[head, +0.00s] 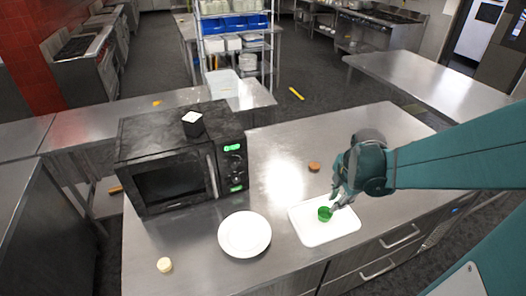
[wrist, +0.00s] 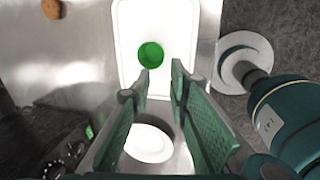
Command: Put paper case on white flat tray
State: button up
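The green paper case (head: 324,214) is a small round cup. It sits on the white flat tray (head: 340,231) on the steel counter, and shows on the tray (wrist: 130,28) in the wrist view as a green round (wrist: 151,55). My gripper (head: 339,197) is over the tray, close to the case. In the wrist view my gripper's two fingers (wrist: 161,72) are apart with nothing between them. The case lies just beyond the fingertips, outside the gap; I cannot tell whether the left fingertip touches it.
A white plate (head: 245,234) lies left of the tray, with a black microwave (head: 180,157) behind it carrying a small dark box (head: 193,124). A brown cookie-like piece (head: 314,166) lies behind the tray. A pale round piece (head: 165,265) is at front left. The counter's right back is clear.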

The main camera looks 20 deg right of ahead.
jog(key=s+a+r+m+t, duration=0.1)
jog(key=a+r+m, duration=0.4)
jog(key=a, duration=0.3)
jog(key=s+a+r+m+t, duration=0.1)
jog(key=a+r+m+t, duration=0.1)
jog(key=a+r+m, duration=0.3)
jog(key=s+a+r+m+t, duration=0.1)
jog(key=a+r+m, duration=0.4)
jog(key=a, duration=0.6)
jog(key=m+t, duration=0.1)
jog(key=m, duration=0.1)
jog(key=shift+a+r+m, duration=0.15)
jog(key=shift+a+m, duration=0.15)
